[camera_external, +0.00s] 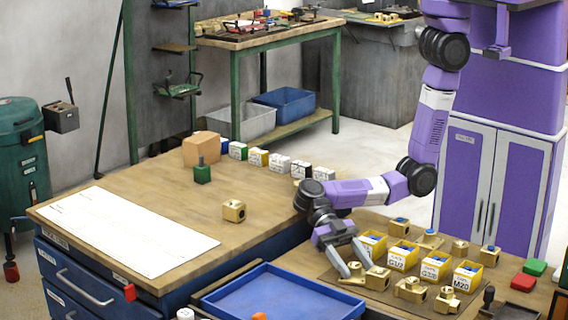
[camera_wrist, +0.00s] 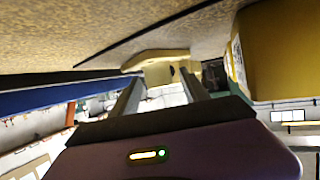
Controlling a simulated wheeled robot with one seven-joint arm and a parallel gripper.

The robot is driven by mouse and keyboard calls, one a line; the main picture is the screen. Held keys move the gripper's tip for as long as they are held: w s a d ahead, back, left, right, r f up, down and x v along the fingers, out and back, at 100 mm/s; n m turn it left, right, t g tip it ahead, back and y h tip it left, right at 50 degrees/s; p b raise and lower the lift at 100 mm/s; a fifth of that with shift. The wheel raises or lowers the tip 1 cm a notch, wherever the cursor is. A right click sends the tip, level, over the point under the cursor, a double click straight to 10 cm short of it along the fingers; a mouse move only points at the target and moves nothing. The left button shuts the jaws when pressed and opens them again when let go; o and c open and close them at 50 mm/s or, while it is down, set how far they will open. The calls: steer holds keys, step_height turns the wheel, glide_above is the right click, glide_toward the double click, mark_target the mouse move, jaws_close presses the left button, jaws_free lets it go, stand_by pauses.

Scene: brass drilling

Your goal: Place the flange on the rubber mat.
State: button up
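The flange (camera_external: 355,269), a brass piece with a flat base and a raised boss, is at the left end of the brass parts on the right bench. It also shows between the fingertips in the wrist view (camera_wrist: 160,66). My gripper (camera_external: 358,268) reaches down over it with the fingers apart, one on each side; it also shows in the wrist view (camera_wrist: 161,84). I see no clear grip, and finger contact is hard to judge. A thin brown sheet (camera_external: 334,285), seemingly the rubber mat, lies under the brass parts. The flange appears low over or on it.
Yellow labelled boxes (camera_external: 403,256) stand just right of my gripper; one looms close in the wrist view (camera_wrist: 278,50). Brass fittings (camera_external: 411,290) lie in front. A blue tray (camera_external: 282,296) is at left. The wooden bench holds a white sheet (camera_external: 125,231) and a brass block (camera_external: 234,211).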

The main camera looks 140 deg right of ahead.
steer(key=shift+r, duration=0.1)
steer(key=shift+b+v, duration=0.7)
steer(key=shift+v, duration=3.1)
